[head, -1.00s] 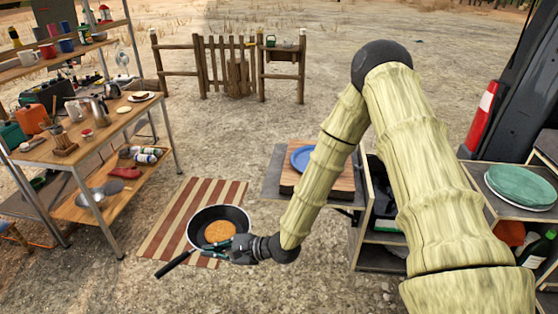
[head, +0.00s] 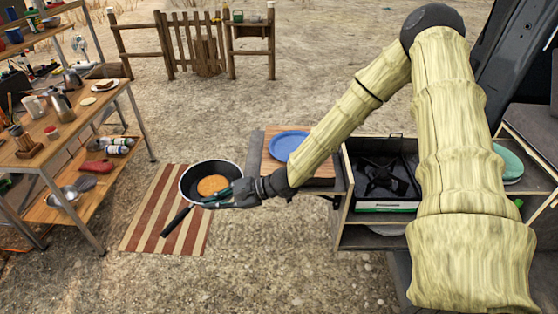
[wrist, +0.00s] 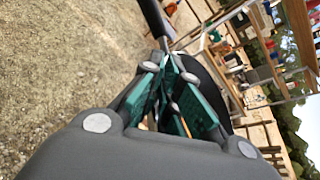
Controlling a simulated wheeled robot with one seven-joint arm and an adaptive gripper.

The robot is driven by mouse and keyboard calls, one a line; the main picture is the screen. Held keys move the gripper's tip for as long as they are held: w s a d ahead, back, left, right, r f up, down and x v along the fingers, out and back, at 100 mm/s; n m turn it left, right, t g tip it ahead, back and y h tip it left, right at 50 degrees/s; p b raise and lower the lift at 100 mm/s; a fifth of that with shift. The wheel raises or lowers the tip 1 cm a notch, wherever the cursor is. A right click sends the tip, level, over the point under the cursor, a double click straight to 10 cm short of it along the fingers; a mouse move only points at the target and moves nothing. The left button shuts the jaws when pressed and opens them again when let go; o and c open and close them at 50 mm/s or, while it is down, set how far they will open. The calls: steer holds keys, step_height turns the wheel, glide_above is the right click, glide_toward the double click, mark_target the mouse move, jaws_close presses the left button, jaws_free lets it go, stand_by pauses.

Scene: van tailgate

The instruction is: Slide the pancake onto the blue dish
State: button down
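A golden pancake (head: 212,186) lies inside a black frying pan (head: 193,171). The pan is roughly level, and its handle points to the lower left. My gripper (head: 210,201) is shut on the pan's handle; in the wrist view the dark handle (wrist: 153,18) shows at the green finger pads (wrist: 180,95). The pan appears held up in front of the striped mat. The blue dish (head: 286,144) lies on a wooden board (head: 270,172), to the right of and beyond the pan. My forearm partly covers the dish and board.
A camp stove (head: 385,180) sits in the tailgate unit right of the board. A green plate (head: 508,164) is farther right. A striped mat (head: 150,225) lies on the ground. A cluttered wooden shelf (head: 95,115) stands left. Open ground lies between.

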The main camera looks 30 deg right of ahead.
steer(key=s+d+r+p, duration=0.2)
steer(key=d+r+p, duration=0.1)
steer(key=d, duration=0.3)
steer(key=s+d+r+m+t+p, duration=0.1)
steer(key=s+d+r+p, duration=0.1)
steer(key=d, duration=0.4)
steer(key=s+d+r+p, duration=0.3)
steer(key=d+r+p, duration=0.1)
steer(key=d+r, duration=0.2)
steer(key=shift+d+r+m+t+h, duration=0.25)
steer(key=shift+d+m+t+h, duration=0.05)
steer(key=shift+d+h, duration=0.1)
steer(key=shift+w, duration=0.1)
steer(key=w+d+r+m+t+y+b, duration=0.4)
steer(key=d+r+m, duration=0.5)
steer(key=m, duration=0.5)
steer(key=shift+w+r+y+b, duration=0.75)
steer(key=shift+y+b, duration=0.35)
steer(key=shift+b, duration=0.15)
stand_by(0.7)
steer(key=shift+d, duration=0.15)
stand_by(1.1)
